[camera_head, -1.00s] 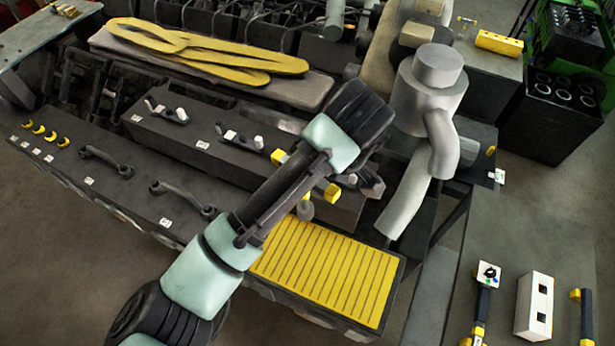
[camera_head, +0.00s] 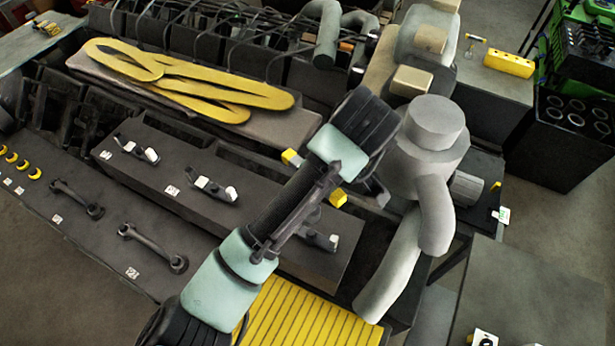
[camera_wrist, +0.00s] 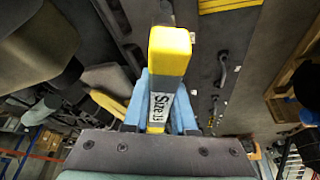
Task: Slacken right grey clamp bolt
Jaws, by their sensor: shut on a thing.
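In the wrist view my gripper (camera_wrist: 161,108) is shut on a yellow-ended tool (camera_wrist: 169,52) with a white label reading "Size 13". Blue finger pads sit on both sides of it. In the head view my wrist hides the fingers, and yellow ends (camera_head: 338,198) show on either side of it. The tool's working end is not visible. A large grey housing with curved pipes (camera_head: 434,130) stands just right of my wrist. I cannot make out the right grey clamp bolt; my arm or the housing may hide it.
A dark bench block (camera_head: 180,160) carries several small labelled clamp-like parts (camera_head: 215,189). Dark rods (camera_head: 150,245) lie on the lower bench at left. A yellow ribbed mat (camera_head: 300,320) is below my arm. Yellow gasket-like loops (camera_head: 190,80) lie behind. A grey table is at lower right.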

